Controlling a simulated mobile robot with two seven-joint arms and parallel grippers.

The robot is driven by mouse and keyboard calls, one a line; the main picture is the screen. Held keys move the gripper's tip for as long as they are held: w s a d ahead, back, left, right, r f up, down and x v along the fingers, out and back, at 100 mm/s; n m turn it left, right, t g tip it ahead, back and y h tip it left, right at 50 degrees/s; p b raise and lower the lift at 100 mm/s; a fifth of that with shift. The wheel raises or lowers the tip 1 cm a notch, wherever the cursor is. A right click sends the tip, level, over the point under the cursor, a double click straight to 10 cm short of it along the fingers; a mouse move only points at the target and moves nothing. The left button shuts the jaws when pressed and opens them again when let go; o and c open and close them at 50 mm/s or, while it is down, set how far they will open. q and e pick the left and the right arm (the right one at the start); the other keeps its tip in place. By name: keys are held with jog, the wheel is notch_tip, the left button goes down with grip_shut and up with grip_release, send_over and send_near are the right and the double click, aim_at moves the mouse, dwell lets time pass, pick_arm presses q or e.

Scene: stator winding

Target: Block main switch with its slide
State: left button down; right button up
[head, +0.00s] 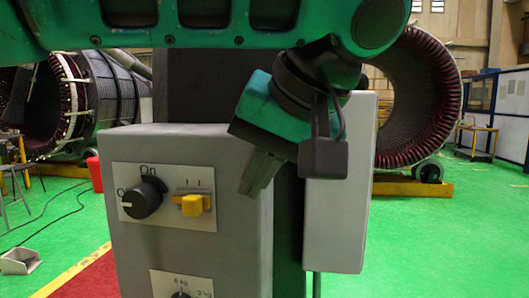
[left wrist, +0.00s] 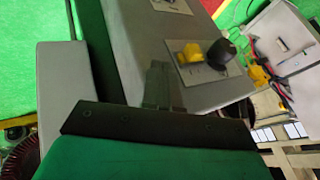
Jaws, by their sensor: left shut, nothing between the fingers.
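The main switch is a black rotary knob (head: 142,198) on a pale plate on the front of a grey box, with an "On" mark above it. The yellow slide (head: 192,205) sits on the same plate just right of the knob, with a gap between them. My left gripper (head: 254,192) is shut and empty, right of the slide by the box's front right edge, pointing down. In the left wrist view, the shut fingers (left wrist: 157,85) show beside the box, apart from the yellow slide (left wrist: 188,53) and the knob (left wrist: 221,52). My right gripper is not in view.
The grey box (head: 240,230) has a second plate with a dark knob (head: 181,295) low on its front. A taller grey cabinet (head: 340,190) stands just right of the gripper. Large stators (head: 420,100) stand behind on the green floor. The space before the box's front looks clear.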

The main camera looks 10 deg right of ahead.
aim_at(194, 197)
pick_arm(q)
jog(key=a, duration=0.1)
jog(key=w+a+f, duration=0.2)
jog(key=shift+w+a+f, duration=0.25)
jog(key=shift+a, duration=0.15)
jog(key=shift+w+a, duration=0.15)
jog(key=shift+a, duration=0.35)
jog(key=shift+a, duration=0.1)
jog(key=shift+w+a, duration=0.2)
jog(key=shift+a, duration=0.3)
jog(key=shift+w+a, duration=0.15)
jog(key=shift+a, duration=0.35)
jog(key=shift+d, duration=0.1)
